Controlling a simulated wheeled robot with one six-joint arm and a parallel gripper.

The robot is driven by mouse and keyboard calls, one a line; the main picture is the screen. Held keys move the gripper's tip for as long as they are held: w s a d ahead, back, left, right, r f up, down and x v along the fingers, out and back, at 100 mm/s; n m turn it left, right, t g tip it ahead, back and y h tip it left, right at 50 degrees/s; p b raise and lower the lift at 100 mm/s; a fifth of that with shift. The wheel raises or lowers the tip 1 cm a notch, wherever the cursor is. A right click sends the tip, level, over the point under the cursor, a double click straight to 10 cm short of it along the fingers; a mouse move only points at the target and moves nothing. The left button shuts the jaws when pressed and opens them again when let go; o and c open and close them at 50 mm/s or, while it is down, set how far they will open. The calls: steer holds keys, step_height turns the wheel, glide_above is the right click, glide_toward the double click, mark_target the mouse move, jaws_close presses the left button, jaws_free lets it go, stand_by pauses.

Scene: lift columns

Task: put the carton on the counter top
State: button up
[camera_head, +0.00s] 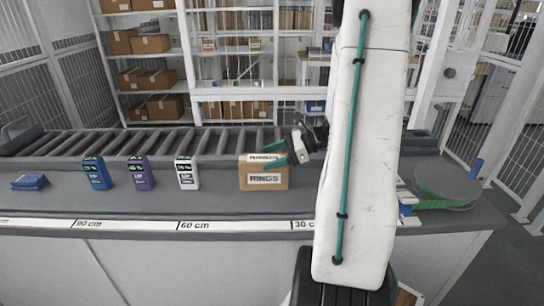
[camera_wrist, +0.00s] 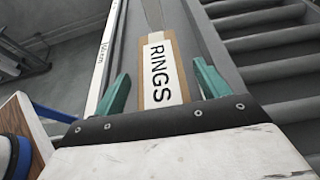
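The carton (camera_head: 264,178) is a brown box with a white RINGS label. In the head view it appears to stand upright on the grey counter top (camera_head: 215,204), in front of the rollers. In the wrist view the carton (camera_wrist: 161,72) lies in line between my two green fingers. My gripper (camera_head: 276,152) is at the carton's upper right in the head view. In the wrist view my gripper (camera_wrist: 163,90) is open, with a gap between each finger and the carton's sides. I cannot tell how far the fingertips reach down beside it.
Blue (camera_head: 95,173), purple (camera_head: 140,173) and white-green (camera_head: 187,174) boxes stand in a row to the left. A blue flat item (camera_head: 30,182) lies at the far left. A roller conveyor (camera_head: 110,143) runs behind. A green-grey round piece (camera_head: 445,188) is at the right.

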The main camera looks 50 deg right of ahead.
steer(key=shift+r, duration=0.1)
steer(key=shift+s+d+r, duration=0.1)
steer(key=shift+s+r, duration=0.05)
steer(key=v, duration=1.1)
steer(key=w+a+r+n+g, duration=0.1)
steer(key=a+r+n+g, duration=0.2)
steer(key=a, duration=0.4)
steer(key=a+r+n+g+h, duration=0.1)
steer(key=a+n+g, duration=0.1)
steer(key=a+n, duration=0.4)
steer(key=w+a+r+n+g, duration=0.1)
steer(key=a+r+n+g, duration=0.15)
steer(key=a, duration=0.55)
steer(key=s+a+r+n+g+h, duration=0.1)
steer(key=s+a+n+h, duration=0.7)
steer(key=s+a+n, duration=0.3)
steer(key=shift+s+a+r+n, duration=0.4)
steer(key=shift+a+n, duration=1.15)
steer(key=shift+n, duration=1)
